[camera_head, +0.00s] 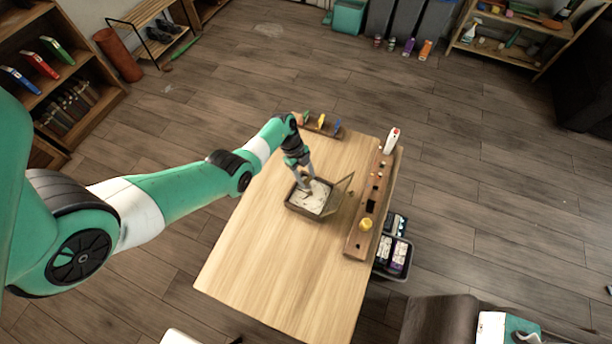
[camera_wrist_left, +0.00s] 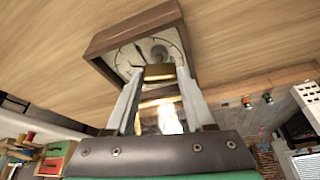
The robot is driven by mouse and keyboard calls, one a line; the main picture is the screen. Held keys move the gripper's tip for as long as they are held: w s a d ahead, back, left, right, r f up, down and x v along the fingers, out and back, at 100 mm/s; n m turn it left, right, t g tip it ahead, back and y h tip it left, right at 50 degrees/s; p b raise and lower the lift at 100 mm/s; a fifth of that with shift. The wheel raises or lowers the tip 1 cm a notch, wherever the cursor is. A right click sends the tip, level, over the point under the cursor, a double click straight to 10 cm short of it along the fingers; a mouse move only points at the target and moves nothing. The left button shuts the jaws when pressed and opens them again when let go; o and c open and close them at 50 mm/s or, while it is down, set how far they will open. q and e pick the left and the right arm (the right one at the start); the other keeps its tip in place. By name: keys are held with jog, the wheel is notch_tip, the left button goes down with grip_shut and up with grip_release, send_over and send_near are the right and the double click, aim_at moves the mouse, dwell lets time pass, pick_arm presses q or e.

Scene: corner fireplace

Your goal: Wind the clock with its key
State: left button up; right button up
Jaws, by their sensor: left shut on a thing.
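The clock (camera_head: 293,207) lies face up on the wooden table, a brown square case with a pale dial. Its door (camera_head: 344,192) stands open on the right side. In the left wrist view the clock (camera_wrist_left: 108,42) shows its white dial with dark marks, straight ahead of the fingers. My left gripper (camera_head: 307,187) points down over the dial; in the wrist view the left gripper (camera_wrist_left: 158,76) is shut on a brass-coloured key (camera_wrist_left: 158,72). The key is at the dial, but I cannot tell whether its tip sits in the winding hole. My right gripper is not in view.
A long wooden board (camera_head: 357,238) along the table's right edge bears a white bottle (camera_head: 391,139), a yellow knob-like item (camera_head: 366,224) and small pieces. A small rack (camera_head: 323,127) with coloured items stands at the far edge. The table's near half (camera_head: 270,275) is clear.

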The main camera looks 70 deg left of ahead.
pick_arm(q)
jog(key=shift+f+b, duration=0.1)
jog(key=shift+b, duration=0.2)
jog(key=shift+m+g+b, duration=0.4)
jog(key=shift+m+b, duration=0.3)
jog(key=shift+m, duration=0.8)
jog(key=shift+h, duration=0.3)
